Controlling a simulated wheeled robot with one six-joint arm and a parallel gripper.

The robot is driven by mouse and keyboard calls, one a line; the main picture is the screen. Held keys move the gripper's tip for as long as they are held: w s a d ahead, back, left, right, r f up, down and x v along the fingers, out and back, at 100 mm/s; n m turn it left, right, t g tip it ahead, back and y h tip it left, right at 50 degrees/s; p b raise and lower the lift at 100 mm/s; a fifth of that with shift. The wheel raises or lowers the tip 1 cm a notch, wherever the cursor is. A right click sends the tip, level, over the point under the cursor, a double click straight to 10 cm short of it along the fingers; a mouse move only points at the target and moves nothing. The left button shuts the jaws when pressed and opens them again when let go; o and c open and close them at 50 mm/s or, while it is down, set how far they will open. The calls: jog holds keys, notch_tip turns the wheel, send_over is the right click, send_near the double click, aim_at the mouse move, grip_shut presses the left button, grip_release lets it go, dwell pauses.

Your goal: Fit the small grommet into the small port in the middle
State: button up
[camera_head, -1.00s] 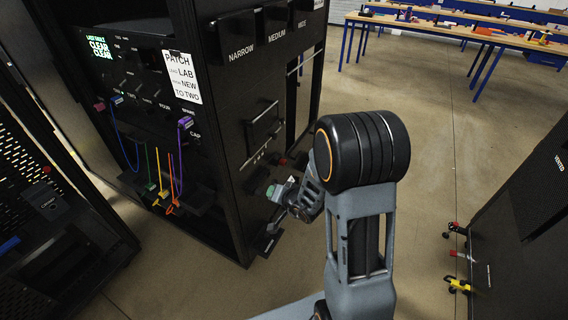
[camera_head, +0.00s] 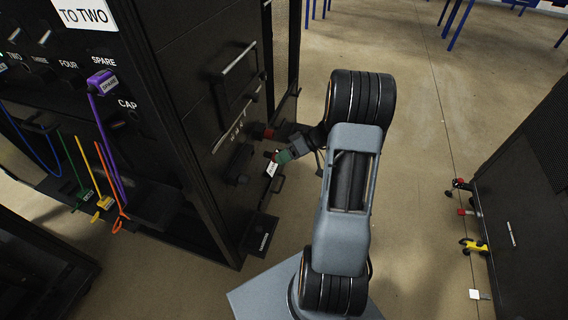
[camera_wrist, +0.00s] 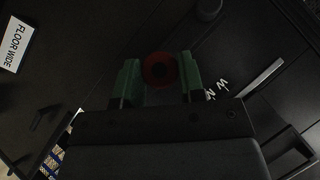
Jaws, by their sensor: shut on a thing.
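My gripper (camera_wrist: 157,78) has green fingers and is shut on a dark red ring, the small grommet (camera_wrist: 159,70), between its fingertips in the wrist view. In the head view, my gripper (camera_head: 281,157) is beside the lower side panel of the black rack (camera_head: 190,90). The grommet shows only as a small dark red spot at the fingertips there, and I cannot tell whether it touches the panel. The small port in the middle cannot be made out in either view.
A white "FLOOR WIDE" label (camera_wrist: 14,43) lies left in the wrist view. The rack has a bar handle (camera_head: 238,92), a black block (camera_head: 238,163) and a low ledge (camera_head: 262,237). A purple SPARE plug (camera_head: 102,83) is on its front. Open floor lies right of my arm.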

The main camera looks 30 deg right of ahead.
jog(key=shift+s+d+f+n+g+b, duration=0.2)
jog(key=shift+d+f, duration=0.25)
jog(key=shift+d, duration=0.05)
jog(key=shift+s+d+f+n+g+b, duration=0.15)
jog(key=shift+s+d+f+n+g, duration=0.05)
jog(key=shift+d+f, duration=0.25)
jog(key=shift+s, duration=0.1)
jog(key=shift+w+a+b, duration=1)
jog(key=shift+w+a, duration=0.8)
jog(key=shift+w, duration=0.25)
jog(key=shift+b, duration=1)
dwell(0.3)
jog(key=shift+w+a+b, duration=0.6)
jog(key=shift+w+a, duration=0.8)
jog(key=shift+w, duration=0.1)
dwell(0.6)
